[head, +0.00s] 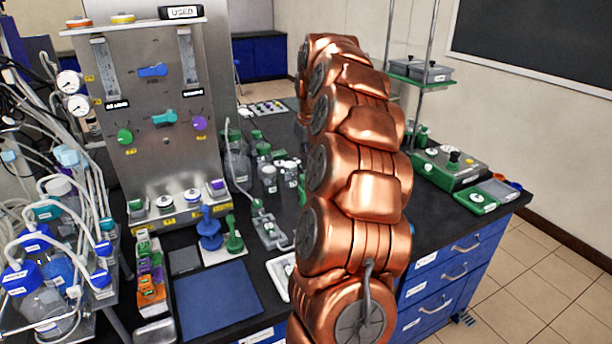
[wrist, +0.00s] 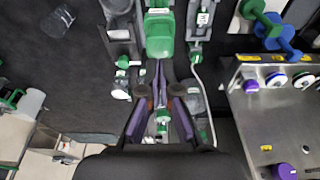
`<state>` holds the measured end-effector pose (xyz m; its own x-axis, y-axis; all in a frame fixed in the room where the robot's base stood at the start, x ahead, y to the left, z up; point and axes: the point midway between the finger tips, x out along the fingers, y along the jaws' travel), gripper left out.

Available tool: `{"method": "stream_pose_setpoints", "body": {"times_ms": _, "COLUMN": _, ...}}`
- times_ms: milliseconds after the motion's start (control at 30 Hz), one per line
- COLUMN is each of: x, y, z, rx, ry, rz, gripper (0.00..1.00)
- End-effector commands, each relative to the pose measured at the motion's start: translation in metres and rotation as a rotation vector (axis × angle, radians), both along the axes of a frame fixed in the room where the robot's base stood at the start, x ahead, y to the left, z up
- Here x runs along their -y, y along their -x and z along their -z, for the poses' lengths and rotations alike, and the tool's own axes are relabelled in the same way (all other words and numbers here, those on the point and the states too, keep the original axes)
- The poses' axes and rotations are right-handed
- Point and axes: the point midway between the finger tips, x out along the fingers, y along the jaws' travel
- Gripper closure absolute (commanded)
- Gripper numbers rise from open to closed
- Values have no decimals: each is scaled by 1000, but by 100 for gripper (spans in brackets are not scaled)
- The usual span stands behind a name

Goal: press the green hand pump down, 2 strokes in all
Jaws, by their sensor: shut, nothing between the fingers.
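The green hand pump (head: 234,241) stands upright on a white plate in the head view, just right of a similar blue pump (head: 210,233). In the wrist view the green pump (wrist: 251,9) is at the top right edge, partly cut off, with the blue pump (wrist: 277,34) beside it. My gripper (wrist: 158,68) is shut and empty in the wrist view. It is to the left of the green pump there, apart from it, over bottles and a green-topped item (wrist: 160,35). In the head view my copper arm hides the gripper.
A steel control panel (head: 165,130) with knobs stands behind the pumps. A blue mat (head: 218,300) lies in front. Bottles (head: 268,178) stand right of the pumps. Tubed bottles (head: 45,300) crowd the left. A green device (head: 450,167) sits on the bench at right.

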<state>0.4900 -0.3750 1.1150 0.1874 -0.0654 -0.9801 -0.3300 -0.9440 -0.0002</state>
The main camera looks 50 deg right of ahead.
Motion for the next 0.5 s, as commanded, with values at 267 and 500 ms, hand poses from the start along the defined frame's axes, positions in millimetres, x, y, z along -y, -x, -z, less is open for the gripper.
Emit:
{"method": "stream_pose_setpoints", "body": {"times_ms": 267, "x": 0, "y": -1, "z": -24, "rx": 1, "ry": 0, "rz": 0, "gripper": 100}}
{"method": "stream_pose_setpoints", "body": {"times_ms": 500, "x": 0, "y": 0, "z": -44, "rx": 2, "ry": 1, "rz": 0, "gripper": 100}}
